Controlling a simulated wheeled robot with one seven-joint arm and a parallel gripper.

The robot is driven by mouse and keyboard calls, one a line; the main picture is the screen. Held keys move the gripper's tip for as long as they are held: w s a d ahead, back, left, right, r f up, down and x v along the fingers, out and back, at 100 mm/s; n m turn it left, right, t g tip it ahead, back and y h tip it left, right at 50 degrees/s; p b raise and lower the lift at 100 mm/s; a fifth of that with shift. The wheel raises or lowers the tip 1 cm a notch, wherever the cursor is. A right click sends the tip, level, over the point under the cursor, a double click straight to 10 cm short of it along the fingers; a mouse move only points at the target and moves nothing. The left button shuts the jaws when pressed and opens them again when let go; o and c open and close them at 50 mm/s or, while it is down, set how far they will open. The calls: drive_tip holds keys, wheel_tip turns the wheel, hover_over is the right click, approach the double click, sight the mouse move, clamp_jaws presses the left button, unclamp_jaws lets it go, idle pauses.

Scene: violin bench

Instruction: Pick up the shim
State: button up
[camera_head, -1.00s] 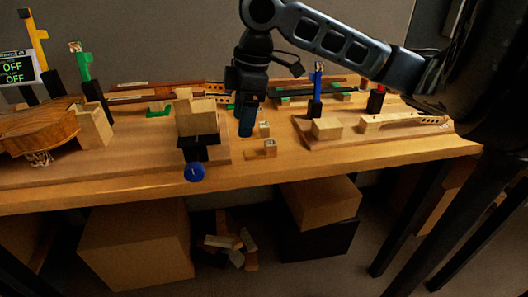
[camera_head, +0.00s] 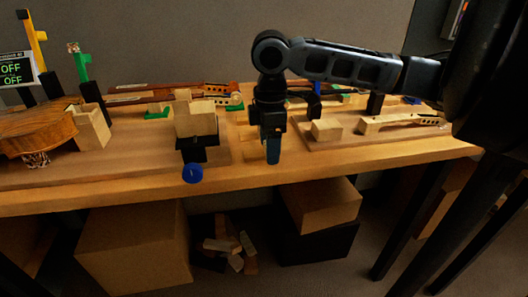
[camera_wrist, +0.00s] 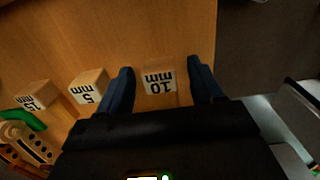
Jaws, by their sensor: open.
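In the wrist view, a small wooden shim block marked "10 mm" (camera_wrist: 159,82) lies on the bench between the two fingers of my gripper (camera_wrist: 160,85). The fingers are open, with a gap on each side of the block. A shim marked "5 mm" (camera_wrist: 89,86) lies just left of the left finger, and one marked "15 mm" (camera_wrist: 35,97) lies farther left. In the head view, my gripper (camera_head: 273,150) points down near the bench's front edge and hides the 10 mm shim.
The wooden bench (camera_head: 245,178) has its front edge close by. A vise-like block fixture with a blue knob (camera_head: 193,173) stands left of my gripper. A board with a violin neck (camera_head: 402,122) lies to the right. A violin body (camera_head: 35,135) is at far left.

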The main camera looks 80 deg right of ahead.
drive_tip(key=c, duration=1)
drive_tip(key=shift+c, duration=0.2)
drive_tip(key=shift+r, duration=0.1)
